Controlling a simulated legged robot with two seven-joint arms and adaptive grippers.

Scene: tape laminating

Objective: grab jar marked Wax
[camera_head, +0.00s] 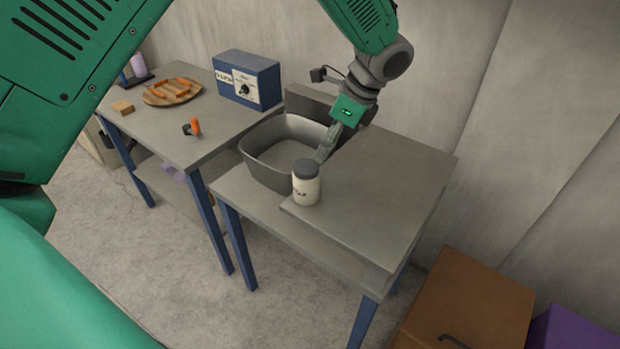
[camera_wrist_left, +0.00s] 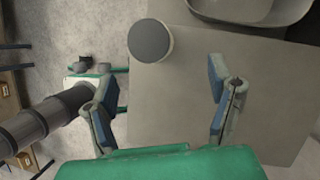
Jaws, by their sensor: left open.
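A white jar (camera_head: 306,188) with a dark grey lid stands upright near the front edge of the grey table (camera_head: 385,190). Dark lettering on its side is too small to read surely. In the left wrist view the jar's round lid (camera_wrist_left: 150,40) shows from above, beyond the fingertips and nearer the left finger. My left gripper (camera_head: 328,148) points down just behind the jar in the head view. In the wrist view the left gripper (camera_wrist_left: 160,75) is wide open with nothing between its fingers.
A grey basin (camera_head: 287,143) stands directly left of the jar; its rim (camera_wrist_left: 245,15) shows in the wrist view. The table's right part is clear. A second table holds a blue box (camera_head: 247,80), a round wooden tray (camera_head: 172,92) and an orange-handled tool (camera_head: 193,127).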

